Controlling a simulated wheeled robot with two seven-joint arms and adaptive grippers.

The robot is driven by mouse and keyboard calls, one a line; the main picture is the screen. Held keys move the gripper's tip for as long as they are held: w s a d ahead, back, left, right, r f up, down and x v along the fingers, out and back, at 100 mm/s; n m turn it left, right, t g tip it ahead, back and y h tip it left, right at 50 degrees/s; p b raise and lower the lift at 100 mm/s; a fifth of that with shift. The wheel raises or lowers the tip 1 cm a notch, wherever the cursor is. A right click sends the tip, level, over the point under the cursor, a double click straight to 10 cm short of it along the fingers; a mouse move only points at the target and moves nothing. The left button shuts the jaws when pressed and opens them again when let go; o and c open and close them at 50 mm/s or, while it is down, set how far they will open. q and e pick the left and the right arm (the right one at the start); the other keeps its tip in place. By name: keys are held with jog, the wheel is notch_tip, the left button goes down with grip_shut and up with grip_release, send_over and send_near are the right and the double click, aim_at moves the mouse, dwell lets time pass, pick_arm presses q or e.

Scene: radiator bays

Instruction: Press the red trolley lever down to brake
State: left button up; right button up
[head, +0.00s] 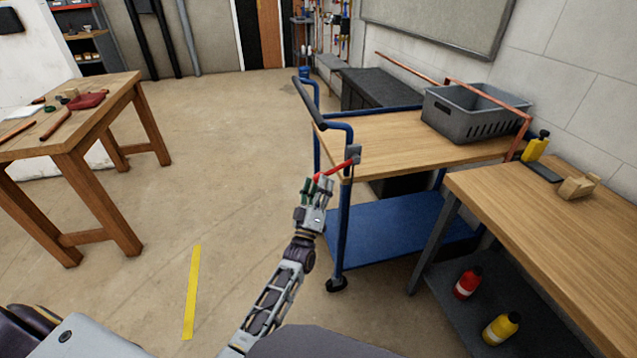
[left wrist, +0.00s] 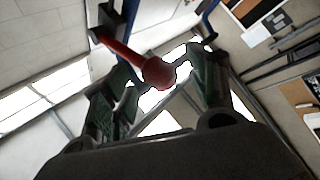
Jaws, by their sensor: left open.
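The red lever (head: 337,168) sticks out to the left from a grey bracket on the near post of the blue trolley (head: 374,236). It slopes slightly down toward its tip. My left gripper (head: 317,187) is open just at the lever's tip. In the left wrist view the lever's red round knob (left wrist: 158,73) shows between the two open fingers of the left gripper (left wrist: 160,95). I cannot tell whether a finger touches it. My right gripper is in neither view.
The trolley carries a grey crate (head: 462,121) and copper pipes. A wooden bench (head: 560,235) with bottles stands close on the right. A wooden table (head: 75,150) with tools stands at the left. The floor between, with a yellow strip (head: 192,290), is clear.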

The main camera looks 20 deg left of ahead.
pick_arm(q)
jog(key=v, duration=1)
jog(key=shift+s+f, duration=0.2)
jog(key=shift+s, duration=0.05)
jog(key=shift+a, duration=0.1)
dwell(0.4)
jog(key=d+f+m+g+h, duration=0.2)
jog(key=f+m+g, duration=0.3)
jog(key=f, duration=0.6)
jog(key=d+f+m+g+h, duration=0.2)
jog(key=d+f+m+g, duration=0.15)
jog(key=f+g, duration=0.6)
jog(key=s+a+f+m+g, duration=0.1)
jog(key=s+f+g, duration=0.1)
jog(key=s+f, duration=0.3)
jog(key=s+a+f+m+g+y, duration=0.1)
jog(key=s+f+g, duration=0.2)
jog(key=s, duration=1)
jog(key=s+a+f+m+g+p, duration=0.1)
jog(key=s+f+g, duration=0.1)
jog(key=s+f, duration=0.7)
jog(key=shift+g+y, duration=0.35)
jog(key=shift+y, duration=0.05)
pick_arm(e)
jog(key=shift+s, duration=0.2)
